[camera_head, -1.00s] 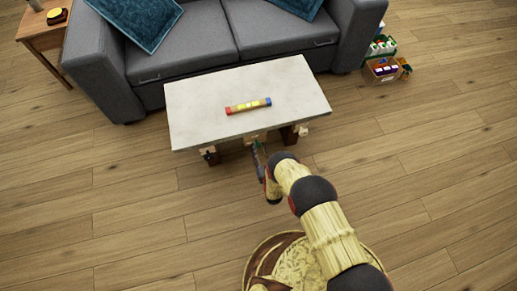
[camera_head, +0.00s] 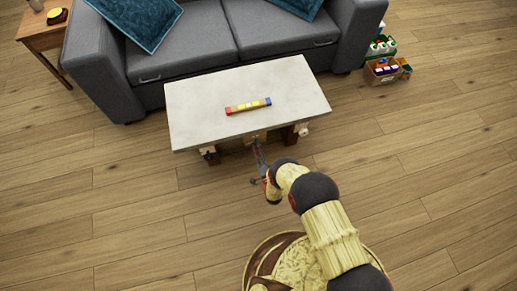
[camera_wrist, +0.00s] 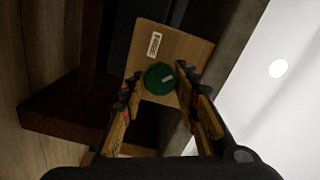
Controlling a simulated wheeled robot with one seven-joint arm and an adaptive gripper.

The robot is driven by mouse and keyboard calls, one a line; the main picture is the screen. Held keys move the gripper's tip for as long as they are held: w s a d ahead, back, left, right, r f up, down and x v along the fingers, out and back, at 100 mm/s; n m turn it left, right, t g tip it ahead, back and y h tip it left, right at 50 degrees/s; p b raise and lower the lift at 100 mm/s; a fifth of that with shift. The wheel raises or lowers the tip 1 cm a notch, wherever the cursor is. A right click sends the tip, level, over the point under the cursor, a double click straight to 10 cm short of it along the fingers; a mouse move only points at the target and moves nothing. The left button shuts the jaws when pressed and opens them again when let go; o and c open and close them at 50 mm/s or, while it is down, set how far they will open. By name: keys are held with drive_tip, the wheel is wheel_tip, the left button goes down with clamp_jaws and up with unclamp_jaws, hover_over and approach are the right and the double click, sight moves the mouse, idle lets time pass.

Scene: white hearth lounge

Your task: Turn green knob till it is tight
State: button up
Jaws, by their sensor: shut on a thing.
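The green knob (camera_wrist: 160,78) is round, with a small pale mark on its face. It sits on a brown wooden panel (camera_wrist: 182,48) that bears a white label. In the wrist view my gripper (camera_wrist: 159,80) has one finger on each side of the knob and is shut on it. In the head view my gripper (camera_head: 258,150) is at the near edge of the pale-topped table (camera_head: 205,105). The knob is hidden there by the gripper and the table edge.
A bar with red, yellow and blue parts (camera_head: 248,106) lies on the table top. A grey sofa (camera_head: 210,40) stands behind it. Crates (camera_head: 383,72) stand on the floor at the right. The wooden floor in front is clear.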

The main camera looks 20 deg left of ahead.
drive_tip(key=m, duration=0.9)
drive_tip(key=shift+m, duration=0.4)
idle(0.4)
drive_tip(key=o, duration=1)
drive_tip(key=shift+o, duration=0.8)
drive_tip(key=v, duration=1.2)
